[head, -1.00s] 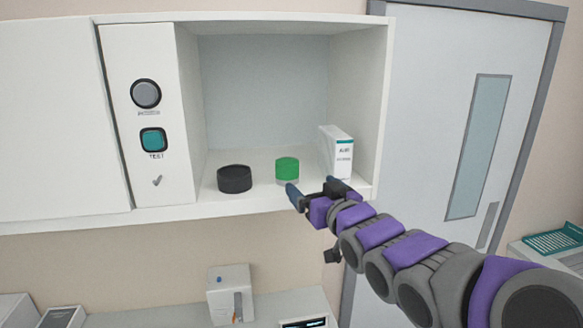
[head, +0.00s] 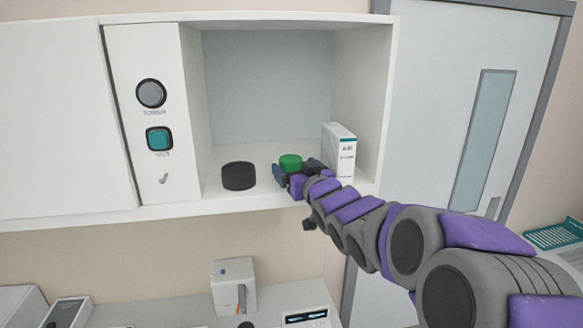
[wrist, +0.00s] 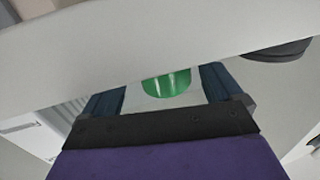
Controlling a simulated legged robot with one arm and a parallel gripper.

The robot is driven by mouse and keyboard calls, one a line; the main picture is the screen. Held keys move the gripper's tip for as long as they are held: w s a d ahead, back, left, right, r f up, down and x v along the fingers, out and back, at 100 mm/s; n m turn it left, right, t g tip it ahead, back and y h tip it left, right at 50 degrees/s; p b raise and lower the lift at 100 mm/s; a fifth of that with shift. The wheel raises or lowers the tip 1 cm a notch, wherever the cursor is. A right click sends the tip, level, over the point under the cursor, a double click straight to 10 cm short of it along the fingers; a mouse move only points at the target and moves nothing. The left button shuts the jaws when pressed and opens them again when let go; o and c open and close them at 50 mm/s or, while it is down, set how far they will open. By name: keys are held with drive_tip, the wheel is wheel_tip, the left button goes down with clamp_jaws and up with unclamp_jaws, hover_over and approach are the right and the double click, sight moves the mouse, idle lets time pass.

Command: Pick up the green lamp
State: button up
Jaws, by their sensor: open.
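The green lamp (head: 290,161) is a short green cylinder on the floor of the open cabinet. My gripper (head: 293,172) is at the cabinet's front, right at the lamp, and hides its lower part in the head view. In the wrist view the lamp (wrist: 166,83) shows between the two blue fingers of my open gripper (wrist: 165,85), just ahead of the palm. Clear space shows between the lamp and each finger there. I cannot tell how far the fingertips reach past it.
A black round object (head: 238,176) stands left of the lamp; it also shows in the wrist view (wrist: 278,51). A white box (head: 340,152) stands close on the right. The cabinet's front edge (head: 180,211) runs below my gripper. A panel with buttons (head: 150,120) is at left.

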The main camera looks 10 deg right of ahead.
drive_tip(key=w, duration=0.1)
drive_tip(key=w+a, duration=0.1)
drive_tip(key=w, duration=0.1)
drive_tip(key=shift+w+p, duration=0.25)
drive_tip(key=shift+p, duration=0.15)
drive_tip(key=shift+w+a, duration=0.25)
drive_tip(key=shift+w, duration=0.05)
drive_tip(key=shift+s, duration=0.1)
drive_tip(key=shift+r, duration=0.1)
drive_tip(key=shift+d, duration=0.1)
drive_tip(key=c, duration=1.1)
